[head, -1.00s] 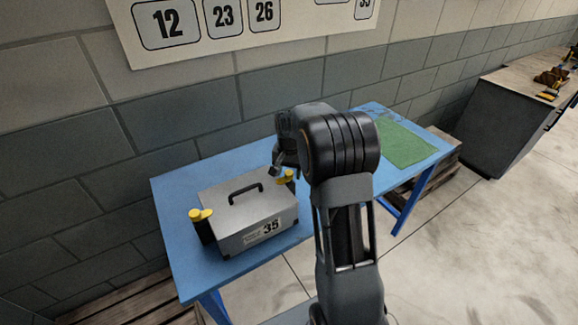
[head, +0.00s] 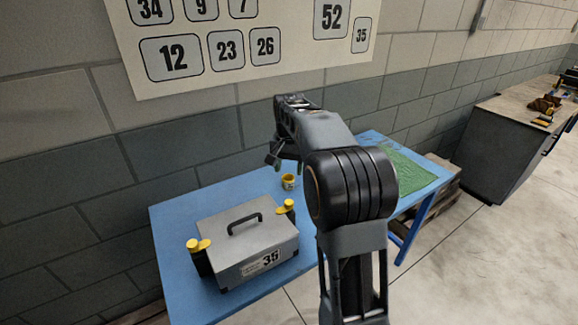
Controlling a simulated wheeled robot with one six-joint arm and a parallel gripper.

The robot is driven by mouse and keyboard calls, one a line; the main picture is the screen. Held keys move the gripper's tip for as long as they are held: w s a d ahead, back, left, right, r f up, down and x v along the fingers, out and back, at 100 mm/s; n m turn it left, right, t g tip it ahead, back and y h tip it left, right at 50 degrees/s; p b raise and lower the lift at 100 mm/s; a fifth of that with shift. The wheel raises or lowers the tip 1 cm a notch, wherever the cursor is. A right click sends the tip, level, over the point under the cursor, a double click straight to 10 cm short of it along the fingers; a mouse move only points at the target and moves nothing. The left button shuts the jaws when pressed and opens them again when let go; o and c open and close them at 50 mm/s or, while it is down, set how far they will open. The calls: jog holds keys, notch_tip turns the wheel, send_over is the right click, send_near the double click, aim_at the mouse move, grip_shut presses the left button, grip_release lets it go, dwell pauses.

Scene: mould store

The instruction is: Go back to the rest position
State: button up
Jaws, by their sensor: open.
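My gripper (head: 273,163) is in the upper middle of the head view, raised above the blue table and clear of the things on it. It is open, and I see nothing held in it. My arm hides part of the table behind it. A grey mould case (head: 243,247) with a black handle and the number 35 stands on the table, with a yellow-topped dark clamp (head: 199,258) at its left side and another (head: 287,211) at its right side. A small yellow cup-like thing (head: 289,182) stands behind the case, below my gripper.
The blue table (head: 172,212) stands against a grey block wall. A green mat (head: 408,174) lies at its right end. A dark cabinet (head: 497,141) with tools on top stands at the right. A numbered board (head: 305,50) hangs on the wall. The floor on the right is clear.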

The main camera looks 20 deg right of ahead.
dwell(0.6)
jog(key=s+a+f+n+t, duration=0.2)
jog(key=s+a+n, duration=0.2)
jog(key=s, duration=0.7)
jog(key=s+a+f+n+t, duration=0.1)
jog(key=s+a+f+n, duration=0.1)
jog(key=s+a, duration=0.4)
jog(key=s+n, duration=0.1)
jog(key=s, duration=0.3)
jog(key=shift+s+a+f+n+t, duration=0.2)
jog(key=shift+s+a+n+t, duration=0.05)
jog(key=shift+s+n+t, duration=0.15)
